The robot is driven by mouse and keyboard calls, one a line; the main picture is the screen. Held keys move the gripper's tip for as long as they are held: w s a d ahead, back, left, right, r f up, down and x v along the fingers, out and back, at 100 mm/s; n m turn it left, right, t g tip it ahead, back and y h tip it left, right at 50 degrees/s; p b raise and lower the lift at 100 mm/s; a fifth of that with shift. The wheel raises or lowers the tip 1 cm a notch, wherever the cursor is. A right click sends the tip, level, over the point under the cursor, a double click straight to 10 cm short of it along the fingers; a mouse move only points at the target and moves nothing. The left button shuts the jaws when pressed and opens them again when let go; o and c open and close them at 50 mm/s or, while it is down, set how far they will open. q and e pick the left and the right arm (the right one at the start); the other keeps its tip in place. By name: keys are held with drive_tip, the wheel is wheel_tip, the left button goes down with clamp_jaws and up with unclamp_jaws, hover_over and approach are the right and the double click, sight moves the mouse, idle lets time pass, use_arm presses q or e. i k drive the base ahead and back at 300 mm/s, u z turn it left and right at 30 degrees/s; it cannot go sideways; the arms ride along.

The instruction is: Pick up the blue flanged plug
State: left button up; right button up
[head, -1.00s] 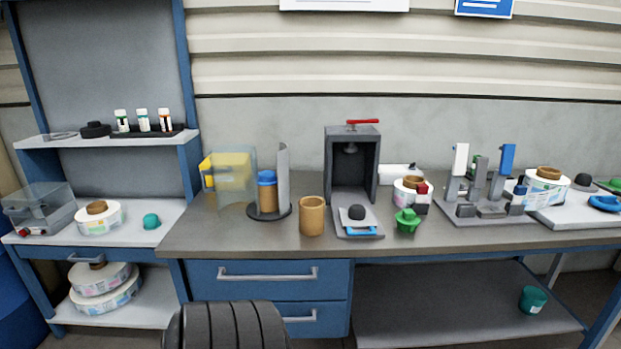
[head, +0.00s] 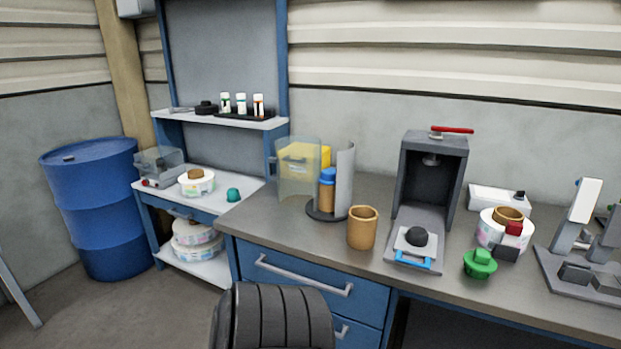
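I cannot make out a blue flanged plug in the head view now. A green flanged plug (head: 480,264) stands on the grey bench top at the right, in front of a labelled reel (head: 502,231). The blue things on the bench are a bottle's blue cap (head: 327,175) inside a curved shield, and a flat blue piece (head: 413,260) at the front of the press. Neither of my grippers is in view.
A dark press (head: 430,180) with a red lever stands mid-bench. A tan cup (head: 362,228) is left of it, near the front edge. A side shelf holds reels and a teal knob (head: 233,195). A blue drum (head: 93,208) stands at the far left.

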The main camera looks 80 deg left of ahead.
sight(328, 177)
drive_tip(key=u, duration=0.8)
drive_tip(key=i, duration=0.75)
drive_tip(key=u, duration=0.8)
